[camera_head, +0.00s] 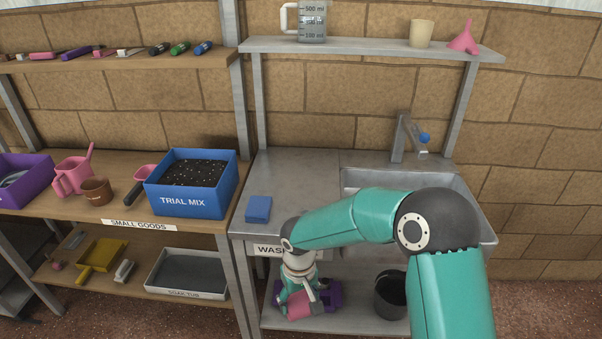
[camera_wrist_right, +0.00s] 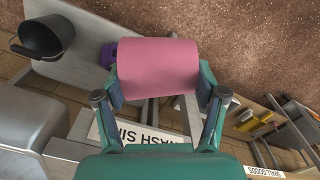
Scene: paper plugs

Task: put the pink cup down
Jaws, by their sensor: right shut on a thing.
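The pink cup (camera_head: 299,306) is held low in front of the wash stand, below its top. In the wrist view the cup (camera_wrist_right: 158,66) shows its plain curved side; its mouth is not visible. My right gripper (camera_head: 298,290) is shut on it, with one finger on each side in the wrist view (camera_wrist_right: 160,88). The cup looks tipped on its side, clear of the steel worktop (camera_head: 297,170). I cannot tell whether it touches anything below. My left gripper is not in view.
A blue sponge (camera_head: 258,209) lies on the worktop beside the sink (camera_head: 352,181); the worktop behind it is clear. On the lower shelf are a purple object (camera_head: 335,293) close behind the cup and a black bucket (camera_head: 391,301). A blue TRIAL MIX box (camera_head: 190,201) stands left.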

